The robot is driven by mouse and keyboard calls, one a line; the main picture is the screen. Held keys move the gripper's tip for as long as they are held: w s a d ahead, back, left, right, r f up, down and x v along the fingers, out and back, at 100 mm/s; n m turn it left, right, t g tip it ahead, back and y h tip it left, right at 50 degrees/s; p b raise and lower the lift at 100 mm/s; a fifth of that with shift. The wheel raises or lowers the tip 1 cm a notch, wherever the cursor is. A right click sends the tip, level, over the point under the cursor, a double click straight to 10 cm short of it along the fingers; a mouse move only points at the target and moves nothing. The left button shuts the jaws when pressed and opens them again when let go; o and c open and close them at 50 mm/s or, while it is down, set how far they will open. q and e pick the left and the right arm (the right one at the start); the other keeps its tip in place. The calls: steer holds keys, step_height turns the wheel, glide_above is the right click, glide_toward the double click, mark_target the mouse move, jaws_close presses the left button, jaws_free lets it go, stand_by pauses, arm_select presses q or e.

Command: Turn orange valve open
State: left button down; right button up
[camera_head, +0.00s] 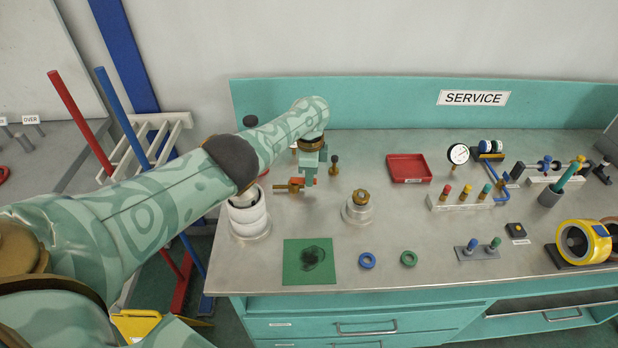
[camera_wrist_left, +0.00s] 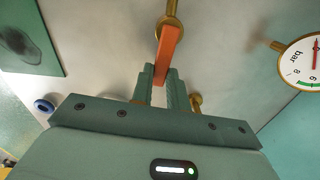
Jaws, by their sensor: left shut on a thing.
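The orange valve handle (camera_head: 308,182) shows partly at the end of my left gripper (camera_head: 311,168), beside a brass fitting (camera_head: 284,187) on the left part of the bench. In the left wrist view the handle (camera_wrist_left: 169,45) is a flat orange bar running from a brass stem (camera_wrist_left: 172,20) down between the fingers. My left gripper (camera_wrist_left: 162,75) is shut on the bar's end, one finger on each side. In the head view the arm and gripper hide part of the valve. My right gripper is not in view.
White stacked rings (camera_head: 247,217) stand just left of the valve, and a brass-topped post (camera_head: 358,210) to its right. A green mat (camera_head: 294,273), a blue ring (camera_head: 367,261) and a green ring (camera_head: 409,259) lie in front. A red tray (camera_head: 408,168) and a gauge (camera_head: 458,153) are farther right.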

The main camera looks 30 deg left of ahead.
arm_select(q)
steer(key=shift+w+n, duration=0.2)
steer(key=shift+n, duration=0.4)
steer(key=shift+w+a, duration=0.1)
steer(key=shift+a, duration=0.05)
steer(key=c, duration=1.4)
jaws_free()
steer(key=shift+o, duration=0.2)
step_height(320, 180, up, 16)
steer(key=p, duration=1)
steer(key=shift+r, duration=0.15)
